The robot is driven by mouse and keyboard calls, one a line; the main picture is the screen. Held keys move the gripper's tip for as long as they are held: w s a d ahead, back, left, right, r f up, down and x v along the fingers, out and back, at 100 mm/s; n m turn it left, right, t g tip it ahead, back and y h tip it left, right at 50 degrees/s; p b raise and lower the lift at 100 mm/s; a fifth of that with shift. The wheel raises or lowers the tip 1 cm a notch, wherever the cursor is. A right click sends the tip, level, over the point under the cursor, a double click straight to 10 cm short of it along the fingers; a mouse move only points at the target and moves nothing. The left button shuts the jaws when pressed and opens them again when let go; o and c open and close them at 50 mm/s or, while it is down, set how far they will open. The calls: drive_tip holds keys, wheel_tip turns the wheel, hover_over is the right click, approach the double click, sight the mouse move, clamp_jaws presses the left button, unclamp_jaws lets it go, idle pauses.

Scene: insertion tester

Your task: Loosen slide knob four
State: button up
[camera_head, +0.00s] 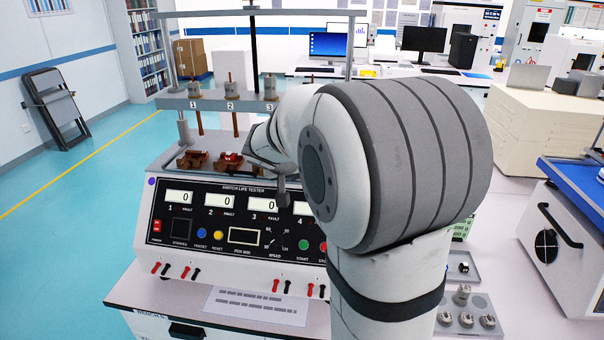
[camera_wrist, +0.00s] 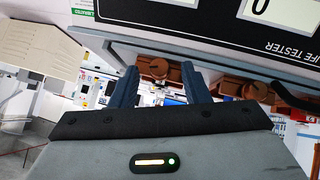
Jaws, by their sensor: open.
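The switch life tester (camera_head: 285,187) stands ahead of me with numbered stations along its upper bar. Slide knob four cannot be made out in the head view, where my arm covers the right end of the tester. The wrist view is upside down. There my gripper (camera_wrist: 160,80) is open, its two dark blue fingers apart and nothing held. A brown fixture with a dark round part (camera_wrist: 158,68) shows between and beyond the fingertips; contact cannot be told. Another brown fixture (camera_wrist: 238,88) lies to the right of the fingers. No number is readable on either.
Two brown fixtures (camera_head: 193,159) with red-brown rods above them stand at the tester's left stations. The bar (camera_head: 215,104) runs over the bench. Small metal parts (camera_head: 466,318) sit on a tray at lower right. Open floor (camera_head: 75,240) lies to the left.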

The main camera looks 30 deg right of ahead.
drive_tip(key=b+v, duration=0.1)
drive_tip(key=v, duration=0.6)
drive_tip(key=shift+s+a+r, duration=0.1)
drive_tip(key=shift+a, duration=0.05)
drive_tip(key=shift+c, duration=0.3)
drive_tip(key=shift+s, duration=0.1)
drive_tip(key=shift+c, duration=0.8)
drive_tip(key=s+d+f+y+b, duration=0.1)
drive_tip(key=b, duration=0.1)
drive_tip(key=s+f+m+y+b, duration=0.1)
drive_tip(key=f+b, duration=0.1)
drive_tip(key=s+d+f+m+y+b, duration=0.1)
drive_tip(key=b, duration=0.1)
drive_tip(key=shift+d+f+b, duration=0.3)
drive_tip(key=shift+d+f, duration=0.05)
drive_tip(key=shift+f, duration=0.05)
drive_tip(key=shift+c, duration=0.3)
wheel_tip(320, 180, up, 4)
drive_tip(key=d+m+t+y+b, duration=0.2)
drive_tip(key=t+y+b, duration=0.1)
drive_tip(key=t+b, duration=0.3)
drive_tip(key=shift+g, duration=0.6)
drive_tip(key=x, duration=0.7)
drive_tip(key=shift+s+d+f+b, duration=0.1)
drive_tip(key=shift+d+f+b, duration=0.05)
drive_tip(key=shift+f+b, duration=0.15)
